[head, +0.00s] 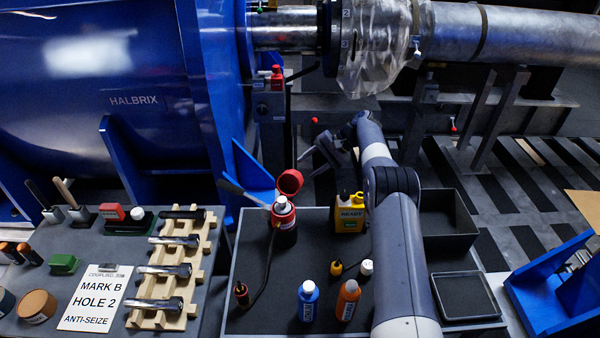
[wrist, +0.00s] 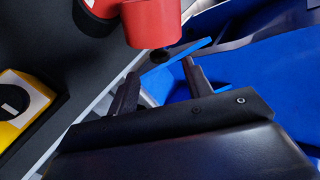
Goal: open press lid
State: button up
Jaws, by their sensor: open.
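A red can-like item (head: 284,214) with a white top stands at the back left of the grey workbench. A red round lid-like piece (head: 290,181) sits tilted up at its upper right. No part is marked as a press, so I cannot tell whether this is the press lid. In the wrist view the red body (wrist: 100,8) and the red round piece (wrist: 150,24) show at the top, partly cut off. My gripper (head: 318,152) is open, to the right of and beyond the red piece. Its two fingers (wrist: 160,72) point towards it with nothing held between them.
Blue (head: 308,300) and orange (head: 348,299) bottles stand nearer. A large blue machine (head: 140,95) is behind. A dark open bin (head: 440,240) lies right of my arm.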

aim_at(293, 181)
jog(key=x, duration=0.5)
jog(key=shift+r, duration=0.1)
grip_shut()
dwell(0.4)
